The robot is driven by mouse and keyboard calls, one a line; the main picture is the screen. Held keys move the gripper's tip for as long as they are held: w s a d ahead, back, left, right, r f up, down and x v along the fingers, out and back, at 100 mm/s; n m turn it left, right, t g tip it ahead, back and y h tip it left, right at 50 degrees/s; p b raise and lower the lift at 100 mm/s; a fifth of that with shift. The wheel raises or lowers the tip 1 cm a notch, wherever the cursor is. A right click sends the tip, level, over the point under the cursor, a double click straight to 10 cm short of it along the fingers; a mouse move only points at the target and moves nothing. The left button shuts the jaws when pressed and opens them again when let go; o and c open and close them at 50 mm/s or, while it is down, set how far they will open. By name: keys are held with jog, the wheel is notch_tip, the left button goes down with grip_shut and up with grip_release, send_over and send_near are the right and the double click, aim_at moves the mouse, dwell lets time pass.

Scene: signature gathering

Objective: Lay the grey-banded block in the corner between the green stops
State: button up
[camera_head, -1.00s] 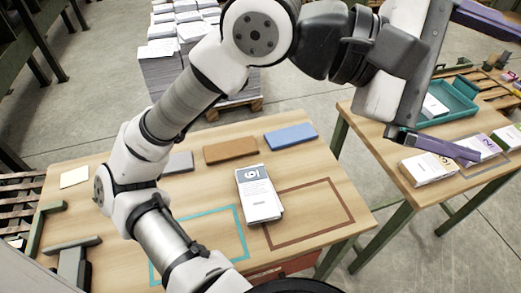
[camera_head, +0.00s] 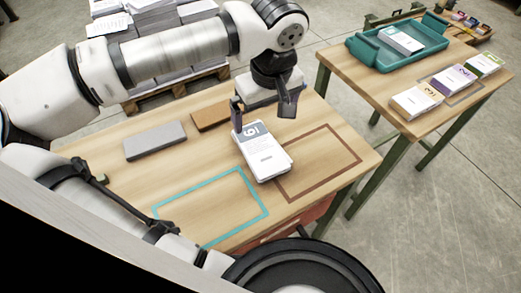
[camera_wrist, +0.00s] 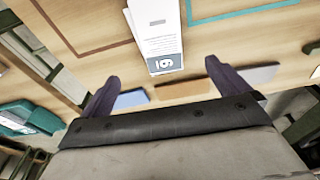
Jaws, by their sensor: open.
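The grey-banded block (camera_head: 266,158) is a white block with a grey band at its far end, lying flat on the near wooden table (camera_head: 140,181). It lies between the teal outline and the brown outline, at the brown outline's left edge. My gripper (camera_head: 263,111) is open and empty, above the block's far end, pointing down. In the wrist view the block (camera_wrist: 160,35) lies in line with the gap between my fingers (camera_wrist: 162,72), the banded end towards me.
Grey (camera_head: 155,140) and brown (camera_head: 212,115) slabs lie at the table's back; a blue slab (camera_wrist: 130,98) shows in the wrist view. The teal outline (camera_head: 256,188) and brown outline (camera_head: 350,145) are otherwise bare. A right-hand table holds a teal tray (camera_head: 437,31) and several blocks (camera_head: 417,100).

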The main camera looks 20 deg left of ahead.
jog(key=f, duration=0.4)
jog(key=w+a+f, duration=0.1)
jog(key=f, duration=0.4)
jog(key=f+p, duration=0.1)
jog(key=f, duration=0.3)
jog(key=shift+w+a+f, duration=0.25)
jog(key=shift+f, duration=0.05)
jog(key=c, duration=1.3)
